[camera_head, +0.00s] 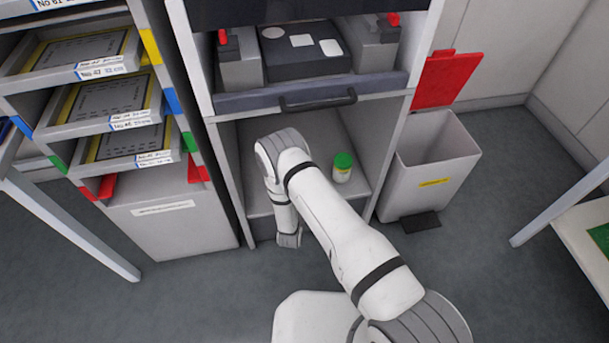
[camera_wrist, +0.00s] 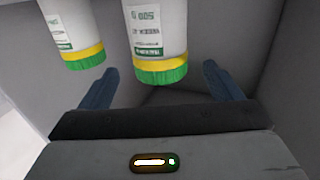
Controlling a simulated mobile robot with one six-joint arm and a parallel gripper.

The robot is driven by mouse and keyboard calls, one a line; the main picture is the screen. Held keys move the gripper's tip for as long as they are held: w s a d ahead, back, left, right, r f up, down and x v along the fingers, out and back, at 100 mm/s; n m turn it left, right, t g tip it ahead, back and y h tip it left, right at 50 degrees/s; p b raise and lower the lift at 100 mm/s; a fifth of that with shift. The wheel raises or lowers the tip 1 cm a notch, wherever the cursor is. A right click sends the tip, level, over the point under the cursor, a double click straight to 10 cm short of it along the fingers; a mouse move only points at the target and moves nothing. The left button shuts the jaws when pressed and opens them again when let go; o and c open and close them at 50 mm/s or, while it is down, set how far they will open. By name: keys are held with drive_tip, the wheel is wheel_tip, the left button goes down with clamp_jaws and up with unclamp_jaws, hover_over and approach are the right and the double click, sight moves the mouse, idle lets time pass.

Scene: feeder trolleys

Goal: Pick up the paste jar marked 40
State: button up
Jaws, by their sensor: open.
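Two white paste jars with green lids and yellow bands show in the wrist view, with lids toward the bottom of the picture. One jar (camera_wrist: 157,35) appears in line with the gap between the fingers of my gripper (camera_wrist: 161,68). I cannot tell how deep it sits between them. The other jar (camera_wrist: 76,30) is left of it, beyond the left finger. My gripper's blue fingers are apart and hold nothing. In the head view one green-lidded jar (camera_head: 342,168) stands upright in the lower compartment, right of my arm. My gripper is hidden there. No mark 40 is legible.
The compartment (camera_head: 355,130) has side walls and a drawer with a dark handle (camera_head: 318,100) above it. A grey bin (camera_head: 432,160) with a raised red lid (camera_head: 447,80) stands right of it. A rack (camera_head: 165,210) with trays stands left.

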drive_tip(key=w, duration=0.1)
drive_tip(key=w+b, duration=0.1)
drive_tip(key=w, duration=0.3)
drive_tip(key=shift+w+d+r+b, duration=0.15)
drive_tip(key=shift+w+d+b, duration=0.05)
drive_tip(key=shift+d+b, duration=0.15)
drive_tip(key=shift+r, duration=0.1)
drive_tip(key=c, duration=1.5)
